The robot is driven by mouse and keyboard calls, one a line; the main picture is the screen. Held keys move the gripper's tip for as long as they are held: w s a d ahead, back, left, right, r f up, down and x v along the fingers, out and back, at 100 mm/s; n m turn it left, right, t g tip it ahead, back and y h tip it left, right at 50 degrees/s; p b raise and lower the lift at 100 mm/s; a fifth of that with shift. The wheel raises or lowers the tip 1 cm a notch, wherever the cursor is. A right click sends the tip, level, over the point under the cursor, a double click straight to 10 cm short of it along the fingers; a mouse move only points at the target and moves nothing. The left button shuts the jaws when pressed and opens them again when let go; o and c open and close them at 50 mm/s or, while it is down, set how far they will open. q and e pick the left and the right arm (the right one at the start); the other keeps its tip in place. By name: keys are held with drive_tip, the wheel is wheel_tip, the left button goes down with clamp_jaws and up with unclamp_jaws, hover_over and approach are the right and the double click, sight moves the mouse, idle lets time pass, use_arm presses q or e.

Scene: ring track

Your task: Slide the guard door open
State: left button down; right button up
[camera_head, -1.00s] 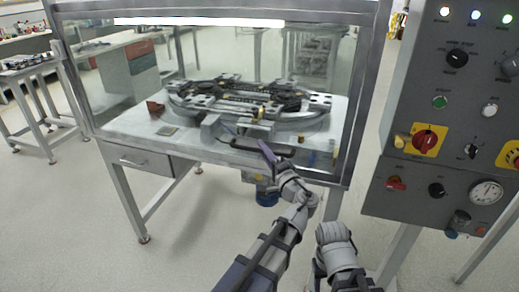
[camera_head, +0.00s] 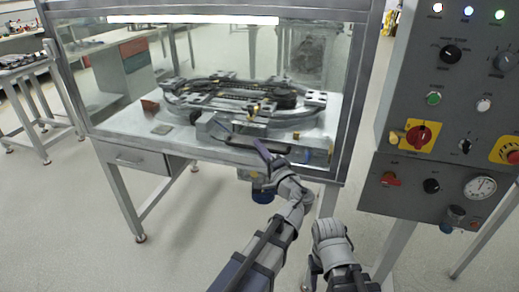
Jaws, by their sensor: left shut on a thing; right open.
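The guard door is a large clear panel (camera_head: 110,62) in a grey metal frame. It stands across the front of the enclosure over the ring track (camera_head: 245,96), which shows through it. A dark horizontal bar handle (camera_head: 236,143) sits low on the door, right of its middle.
A grey control panel (camera_head: 450,150) with knobs, lamps and a gauge stands close on the right. A drawer (camera_head: 138,158) is under the bench at left. A side table (camera_head: 25,68) stands further left. The floor in front is clear.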

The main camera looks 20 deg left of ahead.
use_arm(q)
drive_tip(key=shift+r, duration=0.1)
idle(0.8)
wheel_tip(320, 180, up, 41)
drive_tip(key=p, duration=4.1)
drive_tip(key=c, duration=1.1)
unclamp_jaws()
drive_tip(key=shift+s, duration=0.1)
